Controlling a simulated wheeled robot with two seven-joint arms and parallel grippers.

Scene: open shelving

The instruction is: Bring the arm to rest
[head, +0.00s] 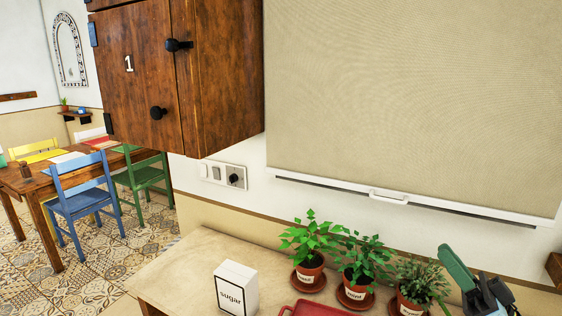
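My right gripper (487,291) shows at the lower right corner of the head view, as dark and blue-grey parts with a green piece rising up to the left. It is in front of the counter, near the rightmost potted plant. It is cut off by the frame's lower edge, so I cannot tell whether it is open or shut or holds the green piece. My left gripper is not in view.
A counter (185,270) holds a sugar box (237,290), a red tray (312,308) and potted plants (308,270). A wooden cabinet (145,75) hangs above left. A blind (410,100) covers the wall. A table and chairs (80,205) stand far left.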

